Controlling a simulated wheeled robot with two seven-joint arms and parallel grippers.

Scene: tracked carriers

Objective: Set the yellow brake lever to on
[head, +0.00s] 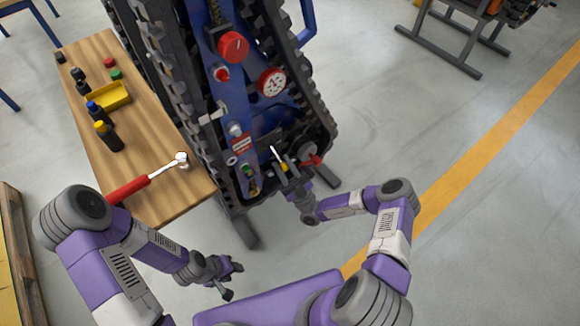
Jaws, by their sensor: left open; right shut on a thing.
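The blue tracked carrier (268,112) stands ahead of me with its control panel facing up. The yellow brake lever (284,167) shows as a small yellow part at the panel's near end. My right gripper (287,174) is at this yellow part and shut on it; the fingers hide most of the lever. I cannot read which position the lever is in. My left gripper (233,281) is open and empty, low in front of the carrier and apart from it.
A red-handled lever (311,161) sits just right of my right gripper. A thin pale rod (276,154) stands left of it. A wooden bench (150,133) at left holds a red-handled ratchet (130,189), bottles and a yellow tray (112,98).

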